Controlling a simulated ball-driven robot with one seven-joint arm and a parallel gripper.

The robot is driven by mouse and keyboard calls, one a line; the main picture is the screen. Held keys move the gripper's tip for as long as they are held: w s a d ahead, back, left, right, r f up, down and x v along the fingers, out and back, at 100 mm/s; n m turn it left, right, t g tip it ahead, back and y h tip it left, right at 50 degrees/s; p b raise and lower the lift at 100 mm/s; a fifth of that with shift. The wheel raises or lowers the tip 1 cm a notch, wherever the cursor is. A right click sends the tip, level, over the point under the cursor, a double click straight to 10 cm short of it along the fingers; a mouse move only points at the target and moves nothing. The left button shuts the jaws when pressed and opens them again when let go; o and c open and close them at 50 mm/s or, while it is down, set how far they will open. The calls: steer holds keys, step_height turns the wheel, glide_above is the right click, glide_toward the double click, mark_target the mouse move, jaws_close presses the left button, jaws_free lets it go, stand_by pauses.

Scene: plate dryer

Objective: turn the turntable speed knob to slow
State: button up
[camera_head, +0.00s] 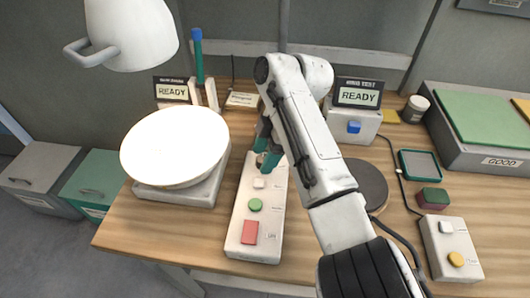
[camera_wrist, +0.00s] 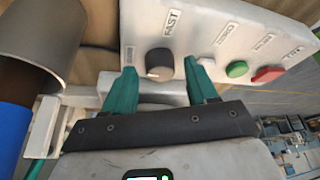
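The speed knob (camera_wrist: 159,63) is dark with a paler grey lower part. It sits on the white control box (camera_head: 242,222), with the word FAST beside it in the wrist view; another label at its left is too small to read surely. Its exact setting I cannot tell. My gripper (camera_head: 267,150) is over the far end of the box. In the wrist view my gripper (camera_wrist: 160,68) is open, with one green finger on each side of the knob. A gap shows between the knob and each finger; whether the tips reach down beside it I cannot tell.
White, green and red buttons (camera_head: 250,232) line the box nearer its front end. A large white plate (camera_head: 175,147) rests on a grey stand at left. A dark round disc (camera_head: 366,186) lies at right behind my arm. A second button box (camera_head: 450,248) stands at front right.

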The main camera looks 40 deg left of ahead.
steer(key=b+v, duration=0.1)
steer(key=v, duration=0.9)
steer(key=shift+w+r, duration=0.15)
steer(key=shift+r, duration=0.2)
steer(key=shift+d, duration=0.1)
